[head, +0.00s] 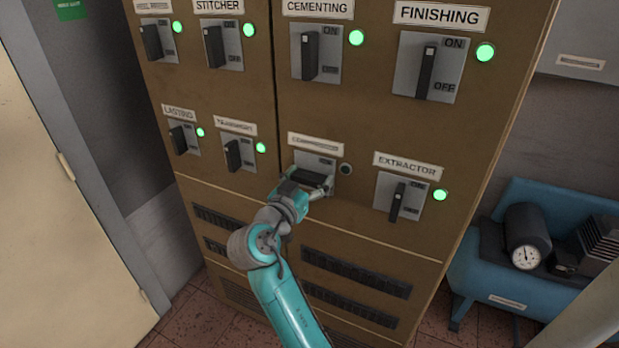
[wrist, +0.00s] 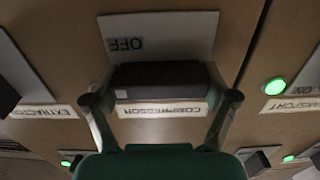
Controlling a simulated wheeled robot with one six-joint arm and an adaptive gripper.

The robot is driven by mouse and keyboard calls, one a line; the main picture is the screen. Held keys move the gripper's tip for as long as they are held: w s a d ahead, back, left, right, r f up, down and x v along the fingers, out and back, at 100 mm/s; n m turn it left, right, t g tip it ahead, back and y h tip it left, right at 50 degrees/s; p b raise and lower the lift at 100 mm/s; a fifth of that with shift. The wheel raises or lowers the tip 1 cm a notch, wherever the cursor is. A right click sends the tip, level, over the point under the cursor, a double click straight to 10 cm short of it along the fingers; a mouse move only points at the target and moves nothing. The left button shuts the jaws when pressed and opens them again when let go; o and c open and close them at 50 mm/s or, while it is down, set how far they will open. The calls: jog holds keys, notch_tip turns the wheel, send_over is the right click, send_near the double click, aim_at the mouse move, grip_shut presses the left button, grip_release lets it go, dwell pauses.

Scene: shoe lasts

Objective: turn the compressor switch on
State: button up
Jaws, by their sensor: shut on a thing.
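The compressor switch has a grey plate (head: 315,161) and a black handle (head: 310,178), under a label reading COMPRESSOR. The lamp (head: 345,169) beside it is dark. My gripper (head: 308,189) is at the handle. In the wrist view, which is upside down, the handle (wrist: 160,82) lies across the picture between my two fingers, and the gripper is shut on it. The word OFF shows on the plate (wrist: 160,30); ON is not legible in either view. My fingers hide part of the handle in the head view.
Neighbouring switches, extractor (head: 397,201) and the one on the left (head: 236,154), have lit green lamps. The finishing switch (head: 429,72) is above right. Vents (head: 355,271) lie below. A blue compressor (head: 515,265) stands right of the brown cabinet (head: 240,100).

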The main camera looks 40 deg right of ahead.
jog(key=shift+n, duration=0.4)
jog(key=n, duration=0.8)
jog(key=shift+w, duration=0.1)
jog(key=n, duration=0.5)
jog(key=shift+f, duration=0.15)
jog(key=shift+a+n, duration=0.1)
jog(key=shift+n, duration=1.9)
jog(key=o, duration=1)
jog(key=shift+c, duration=0.2)
